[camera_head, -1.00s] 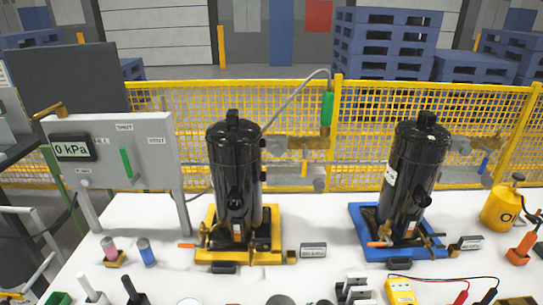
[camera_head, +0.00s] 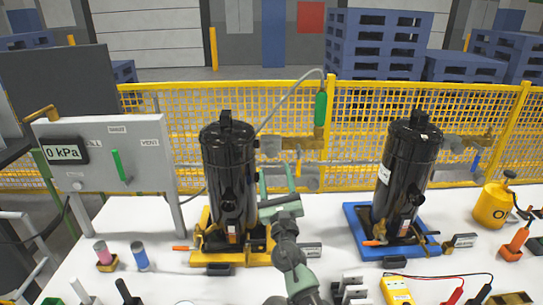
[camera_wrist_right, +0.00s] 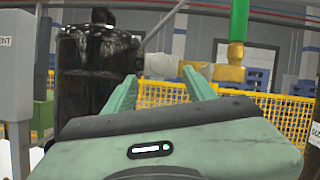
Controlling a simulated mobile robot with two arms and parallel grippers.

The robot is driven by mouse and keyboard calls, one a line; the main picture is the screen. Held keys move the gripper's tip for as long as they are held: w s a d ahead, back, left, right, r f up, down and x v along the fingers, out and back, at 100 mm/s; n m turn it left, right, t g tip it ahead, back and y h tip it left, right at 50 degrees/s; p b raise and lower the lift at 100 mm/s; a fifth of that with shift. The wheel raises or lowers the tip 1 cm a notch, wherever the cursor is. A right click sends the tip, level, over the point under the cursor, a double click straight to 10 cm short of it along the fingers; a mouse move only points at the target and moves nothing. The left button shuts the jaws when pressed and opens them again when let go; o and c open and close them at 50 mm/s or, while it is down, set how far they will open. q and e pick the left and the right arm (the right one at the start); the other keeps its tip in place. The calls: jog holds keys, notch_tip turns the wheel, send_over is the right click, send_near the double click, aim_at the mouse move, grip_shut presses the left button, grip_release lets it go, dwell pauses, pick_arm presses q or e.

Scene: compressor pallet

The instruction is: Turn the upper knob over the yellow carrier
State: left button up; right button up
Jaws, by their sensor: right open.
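A black compressor (camera_head: 228,175) stands upright on the yellow carrier (camera_head: 255,259). I cannot tell for sure which part is the upper knob. My right gripper (camera_head: 277,172) is open and empty, pointing forward just right of the compressor in the head view. In the right wrist view, a rounded grey fitting (camera_wrist_right: 158,65) shows beyond and between its fingers (camera_wrist_right: 160,74). Contact is not visible. My left gripper is out of view.
A second black compressor (camera_head: 408,170) stands on a blue carrier (camera_head: 360,234) to the right. A gauge panel (camera_head: 105,158) reading 0 kPa stands left. A yellow mesh fence (camera_head: 440,105) runs behind. Tools and small parts crowd the table's front.

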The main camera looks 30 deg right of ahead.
aim_at(272, 154)
jog(key=p+x, duration=0.1)
jog(key=x, duration=0.6)
jog(key=shift+w+d, duration=0.15)
jog(key=shift+w, duration=0.1)
jog(key=shift+r, duration=0.1)
grip_shut()
